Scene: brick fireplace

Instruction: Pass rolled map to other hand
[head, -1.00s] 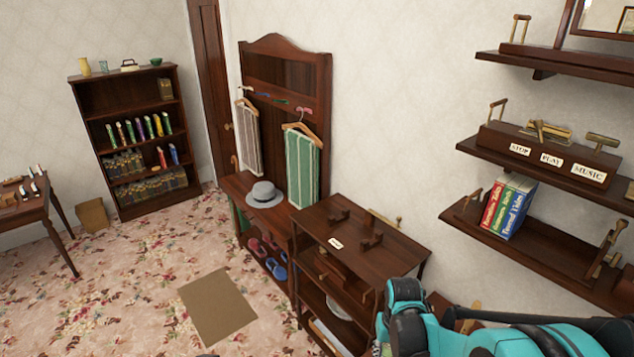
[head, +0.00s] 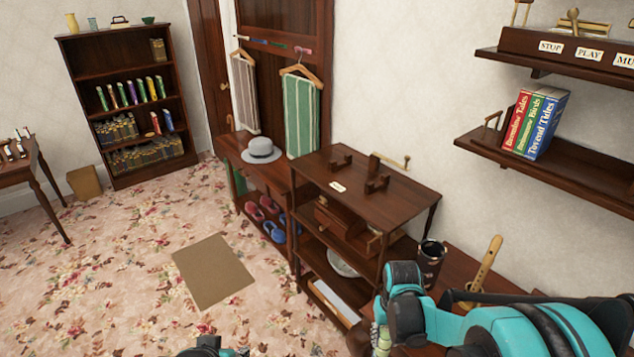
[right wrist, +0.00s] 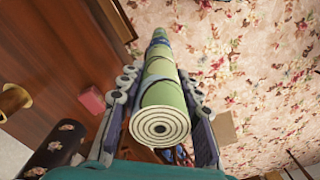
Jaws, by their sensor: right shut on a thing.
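The rolled map (right wrist: 162,112) is a green roll with blue bands and a pale spiral end, seen end-on in the right wrist view. My right gripper (right wrist: 160,82) is shut on it, one finger along each side. In the head view, a small green piece of the map (head: 383,342) shows below my teal right arm at the bottom edge; most of it is hidden. A dark and teal part of my left arm (head: 210,346) shows at the bottom edge; its fingers cannot be made out.
A dark wooden shelf unit (head: 345,190) stands against the wall, with a low wooden surface beside it holding a dark cup (head: 431,262) and a wooden flute (head: 484,265). A wall shelf with books (head: 535,122) hangs at right. The carpet around the brown mat (head: 212,270) is open.

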